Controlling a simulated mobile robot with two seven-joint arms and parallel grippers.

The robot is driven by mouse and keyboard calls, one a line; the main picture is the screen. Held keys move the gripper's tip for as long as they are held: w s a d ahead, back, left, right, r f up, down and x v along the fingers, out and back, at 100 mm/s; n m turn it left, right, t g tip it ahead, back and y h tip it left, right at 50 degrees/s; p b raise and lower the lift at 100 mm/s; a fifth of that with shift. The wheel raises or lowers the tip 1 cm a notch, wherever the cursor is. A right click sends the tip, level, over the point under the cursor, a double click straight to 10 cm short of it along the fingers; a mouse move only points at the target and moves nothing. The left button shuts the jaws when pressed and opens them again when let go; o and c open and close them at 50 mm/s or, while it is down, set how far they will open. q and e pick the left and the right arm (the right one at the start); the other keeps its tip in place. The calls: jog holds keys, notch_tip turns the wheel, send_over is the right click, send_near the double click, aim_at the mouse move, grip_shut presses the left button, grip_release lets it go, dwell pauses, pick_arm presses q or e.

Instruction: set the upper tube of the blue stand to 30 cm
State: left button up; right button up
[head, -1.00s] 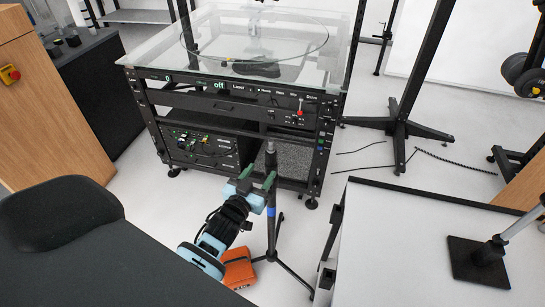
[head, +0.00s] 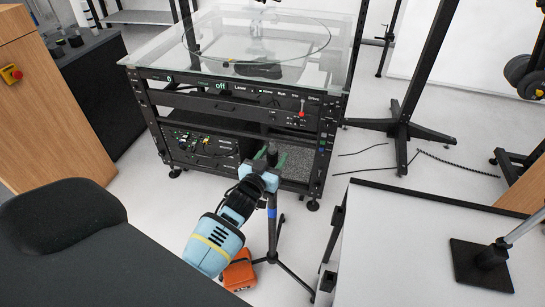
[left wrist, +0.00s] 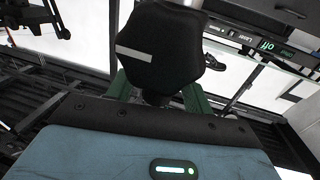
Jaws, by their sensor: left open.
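The stand with the blue band (head: 271,212) is a slim black tripod in front of the turntable rack. Its dark upper end (head: 272,156) shows just beyond my left gripper (head: 264,156). My left gripper is open, with its green fingers near the top of the stand. In the left wrist view a black faceted collar or knob (left wrist: 160,45) with a pale stripe lies just beyond and between the green fingers (left wrist: 160,92), and a bright metal tube (left wrist: 192,4) rises from behind it. I cannot tell whether the fingers touch it. No height scale is readable. My right gripper is not in view.
The glass-topped turntable rack (head: 225,88) stands directly behind the stand. An orange case (head: 238,272) lies on the floor by the tripod legs. A white table (head: 400,250) is at the right and a dark desk or seat (head: 110,265) at the left.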

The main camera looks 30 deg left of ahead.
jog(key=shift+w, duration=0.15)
pick_arm(q)
jog(key=c, duration=0.5)
grip_shut()
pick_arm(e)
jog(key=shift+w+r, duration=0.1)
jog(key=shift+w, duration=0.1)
pick_arm(q)
jog(key=shift+w+r, duration=0.1)
